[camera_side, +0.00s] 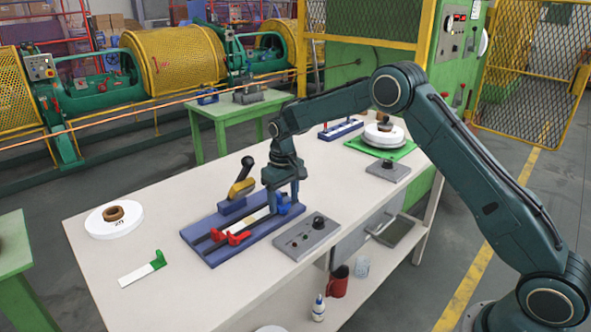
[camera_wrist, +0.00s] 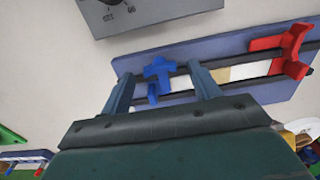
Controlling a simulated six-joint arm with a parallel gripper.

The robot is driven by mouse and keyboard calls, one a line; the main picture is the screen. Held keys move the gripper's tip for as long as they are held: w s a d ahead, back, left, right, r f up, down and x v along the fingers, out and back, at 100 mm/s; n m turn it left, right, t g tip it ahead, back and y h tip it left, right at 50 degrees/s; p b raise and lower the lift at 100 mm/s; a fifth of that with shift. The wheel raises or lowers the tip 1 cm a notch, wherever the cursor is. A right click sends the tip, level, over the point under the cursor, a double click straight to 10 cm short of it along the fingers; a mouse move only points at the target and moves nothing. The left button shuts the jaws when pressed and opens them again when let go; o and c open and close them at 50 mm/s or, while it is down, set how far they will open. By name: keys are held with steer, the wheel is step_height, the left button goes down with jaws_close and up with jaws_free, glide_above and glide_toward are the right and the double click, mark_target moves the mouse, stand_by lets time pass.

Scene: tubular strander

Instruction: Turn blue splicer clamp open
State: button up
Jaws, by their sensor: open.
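The splicer is a dark blue base plate (camera_side: 221,251) on the white table, with a pale strip along it; its plate also shows in the wrist view (camera_wrist: 225,47). The blue clamp (camera_wrist: 158,72) has a T-shaped handle and sits at one end of the strip; in the side view (camera_side: 287,209) it is partly hidden by my gripper. My gripper (camera_side: 284,199) points down over that end. In the wrist view its fingers (camera_wrist: 163,78) are open, one on each side of the blue clamp, with visible gaps. The red clamp (camera_side: 231,238) is at the other end of the strip.
A grey control box (camera_side: 307,238) with a black knob stands close in front of the splicer. A yellow-and-black lever tool (camera_side: 241,187) stands just behind it. A white spool (camera_side: 117,220) and a green-ended white strip (camera_side: 143,268) lie to the left, with bare table between.

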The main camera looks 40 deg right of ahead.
steer(key=shift+f, duration=0.6)
steer(key=c, duration=1)
